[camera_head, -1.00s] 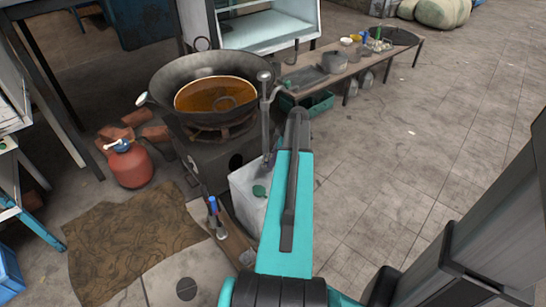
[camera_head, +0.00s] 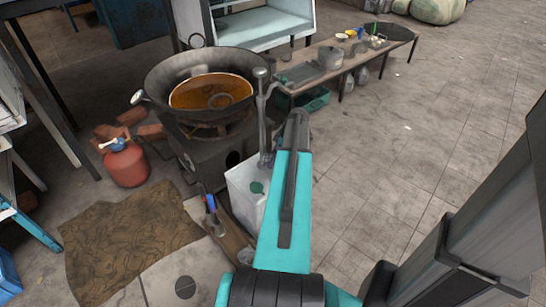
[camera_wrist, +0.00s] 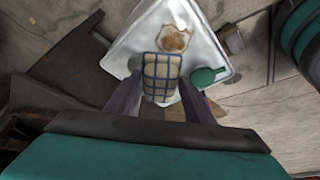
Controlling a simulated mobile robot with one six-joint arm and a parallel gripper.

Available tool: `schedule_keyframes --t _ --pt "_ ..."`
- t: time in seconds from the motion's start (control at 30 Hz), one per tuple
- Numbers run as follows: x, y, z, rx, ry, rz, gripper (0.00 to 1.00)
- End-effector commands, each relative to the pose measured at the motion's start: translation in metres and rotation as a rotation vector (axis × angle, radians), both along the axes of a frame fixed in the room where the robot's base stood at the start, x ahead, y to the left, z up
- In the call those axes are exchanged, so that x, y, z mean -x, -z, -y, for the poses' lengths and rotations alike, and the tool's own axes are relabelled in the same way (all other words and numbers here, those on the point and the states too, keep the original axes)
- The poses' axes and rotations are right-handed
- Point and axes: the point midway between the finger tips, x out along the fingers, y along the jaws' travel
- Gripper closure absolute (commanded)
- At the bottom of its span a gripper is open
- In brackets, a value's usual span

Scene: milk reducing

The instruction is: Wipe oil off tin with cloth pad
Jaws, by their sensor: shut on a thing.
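A white tin (camera_head: 240,199) stands on the floor in the head view, partly hidden by my arm. In the wrist view its pale top (camera_wrist: 133,43) carries a brown oil patch (camera_wrist: 174,39) and a round green cap (camera_wrist: 205,77). My gripper (camera_wrist: 160,98) is shut on a blue-and-white checked cloth pad (camera_wrist: 161,72) over the tin. The pad's far edge lies just short of the oil patch. I cannot tell whether the pad touches the tin. My arm mostly hides the gripper in the head view.
A large wok (camera_head: 165,77) of orange-brown oil sits on a stove behind the tin. A red gas cylinder (camera_head: 126,166) and a brown mat (camera_head: 125,240) lie left. A low bench (camera_head: 318,72) with pots is behind right. The floor to the right is clear.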

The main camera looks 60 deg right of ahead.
Motion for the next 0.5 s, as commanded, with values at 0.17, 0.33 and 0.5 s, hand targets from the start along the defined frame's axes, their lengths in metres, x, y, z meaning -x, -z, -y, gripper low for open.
schedule_keyframes --t 0.17,0.33,0.5 --pt "-0.002 0.017 0.006 0.012 0.009 0.004 0.76" --pt "-0.002 0.030 0.006 0.013 0.009 0.004 0.76" --pt "-0.002 0.040 0.006 0.013 0.008 0.004 0.76"
